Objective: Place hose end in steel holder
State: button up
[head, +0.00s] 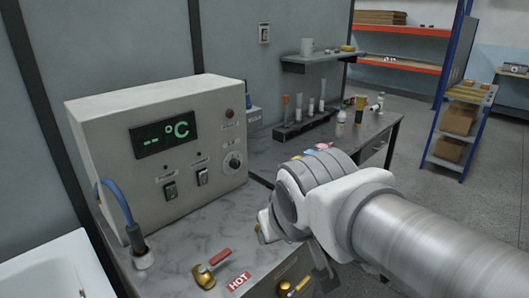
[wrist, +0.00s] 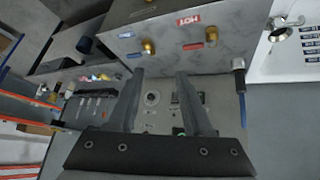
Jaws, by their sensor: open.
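The blue hose (head: 117,200) arches at the left side of the grey control box, and its dark end (head: 136,240) points down. That end meets the short pale steel holder (head: 143,261) on the counter and appears to sit in it; the exact depth is hidden. In the wrist view, which is upside down, the hose (wrist: 242,108) and holder (wrist: 238,64) are to the right of my gripper (wrist: 160,73). My gripper is open, with nothing between its fingers, facing the control box. In the head view my arm's wrist hides most of it.
The control box (head: 165,150) with a green °C display stands on the marble counter. Brass valves, one with a red handle (head: 220,257), and a HOT label are at the front. A white tub (head: 55,268) is at left. A tube rack (head: 303,125) and bottles stand behind.

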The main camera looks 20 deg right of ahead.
jog(key=shift+g+y, duration=0.5)
jog(key=shift+g, duration=0.3)
jog(key=s, duration=0.1)
jog(key=s+a, duration=0.1)
jog(key=s, duration=0.3)
jog(key=shift+s+a+f, duration=0.2)
jog(key=shift+a+f, duration=0.05)
jog(key=shift+a, duration=0.05)
